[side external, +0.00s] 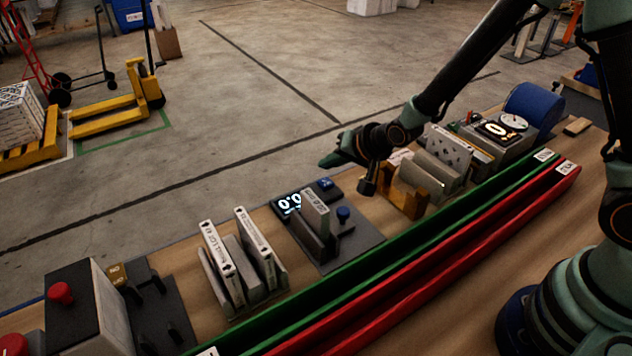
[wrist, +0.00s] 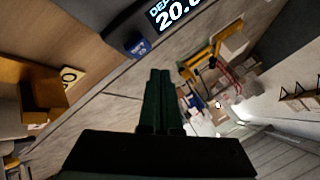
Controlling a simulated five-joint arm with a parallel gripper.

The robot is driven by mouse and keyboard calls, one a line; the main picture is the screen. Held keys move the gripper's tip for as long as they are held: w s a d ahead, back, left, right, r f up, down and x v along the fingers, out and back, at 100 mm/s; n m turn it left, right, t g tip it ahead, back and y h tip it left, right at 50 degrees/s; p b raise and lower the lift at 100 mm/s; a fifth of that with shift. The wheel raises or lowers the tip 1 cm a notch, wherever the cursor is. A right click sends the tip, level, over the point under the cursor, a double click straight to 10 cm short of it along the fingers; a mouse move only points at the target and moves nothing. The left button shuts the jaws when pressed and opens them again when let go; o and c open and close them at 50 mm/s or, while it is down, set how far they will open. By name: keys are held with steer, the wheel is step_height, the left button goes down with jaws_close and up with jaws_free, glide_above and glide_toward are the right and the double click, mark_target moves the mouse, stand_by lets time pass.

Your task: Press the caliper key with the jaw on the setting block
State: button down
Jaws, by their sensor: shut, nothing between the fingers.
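The depth gauge's lit display (side external: 288,204) sits on a dark panel on the bench; in the wrist view its display (wrist: 176,13) reads 20 and a cut-off digit. A blue key (side external: 325,183) lies beside the display, and it also shows in the wrist view (wrist: 138,46). Grey upright blocks (side external: 308,232) and a blue knob (side external: 343,214) stand in front of the display; I cannot tell which part is the jaw or the setting block. My gripper (side external: 326,161) is shut and empty, in the air above the key and apart from it. Its fingers (wrist: 160,75) point past the key.
Holders with white boxed filters stand to the left (side external: 222,256) and right (side external: 448,153) of the gauge. A green rail (side external: 400,233) and a red rail (side external: 430,268) run along the bench. A red-button box (side external: 88,305) stands at the left end.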

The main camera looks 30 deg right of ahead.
steer(key=shift+r, duration=1.5)
steer(key=shift+d+r, duration=0.1)
steer(key=shift+r, duration=0.15)
step_height(320, 180, up, 5)
steer(key=n, duration=0.2)
glide_above(330, 184)
steer(key=s+d, duration=0.3)
steer(key=s+d+r+n+g+h, duration=0.1)
steer(key=s+d+r+n, duration=0.1)
steer(key=s+r, duration=0.3)
steer(key=s+d+r+n+g+h, duration=0.1)
steer(key=s+d+r+n+g, duration=0.1)
steer(key=s, duration=1)
steer(key=d+r+n, duration=0.1)
steer(key=d+r, duration=0.1)
steer(key=d, duration=0.1)
steer(key=shift+r+n, duration=0.3)
steer(key=shift+r, duration=0.05)
